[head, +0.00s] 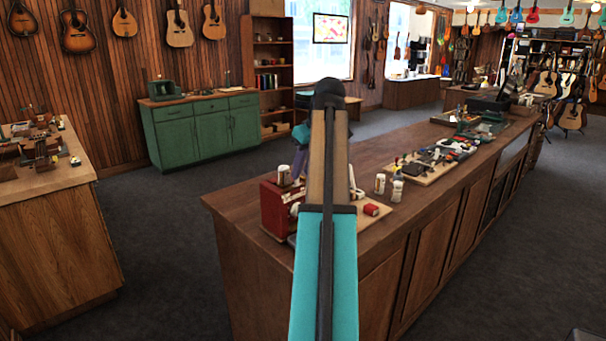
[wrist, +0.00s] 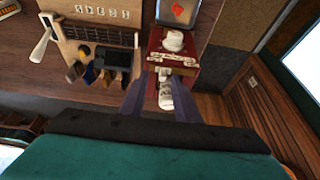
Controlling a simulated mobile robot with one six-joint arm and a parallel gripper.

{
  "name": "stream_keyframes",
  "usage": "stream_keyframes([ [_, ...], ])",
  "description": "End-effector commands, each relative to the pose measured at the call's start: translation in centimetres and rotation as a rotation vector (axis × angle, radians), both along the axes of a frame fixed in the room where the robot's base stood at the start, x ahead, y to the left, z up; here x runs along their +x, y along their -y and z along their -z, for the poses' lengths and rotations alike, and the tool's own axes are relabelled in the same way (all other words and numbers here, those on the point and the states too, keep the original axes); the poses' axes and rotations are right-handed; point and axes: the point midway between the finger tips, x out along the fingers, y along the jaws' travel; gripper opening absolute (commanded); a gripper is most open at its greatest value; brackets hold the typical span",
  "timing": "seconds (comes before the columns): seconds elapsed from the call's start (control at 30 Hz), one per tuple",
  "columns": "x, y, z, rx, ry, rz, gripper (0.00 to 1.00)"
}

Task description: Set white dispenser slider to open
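A red box (head: 275,208) stands on the near left end of the wooden counter, partly hidden by my arm in the head view. In the wrist view the red box (wrist: 185,72) carries a round white cap (wrist: 173,41), a pale labelled strip and a small white piece (wrist: 166,92). I cannot tell which white part is the dispenser slider. My gripper (wrist: 162,82) is open, its dark fingers apart on either side of the small white piece. Contact cannot be made out. In the head view my gripper (head: 299,152) is mostly hidden behind my arm.
White bottles (head: 380,184) and a small red item (head: 371,209) stand right of my arm on the counter (head: 420,208). A tool board (head: 438,160) lies farther along. In the wrist view a wooden holder with tools (wrist: 98,32) sits left of the red box.

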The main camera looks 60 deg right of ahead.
Motion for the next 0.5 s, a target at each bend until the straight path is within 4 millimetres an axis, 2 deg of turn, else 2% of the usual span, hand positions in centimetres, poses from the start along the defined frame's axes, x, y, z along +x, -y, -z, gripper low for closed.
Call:
stream_keyframes([
  [0.5, -3.0, -0.6, -7.0, -0.003, 0.0, 0.002, 0.29],
])
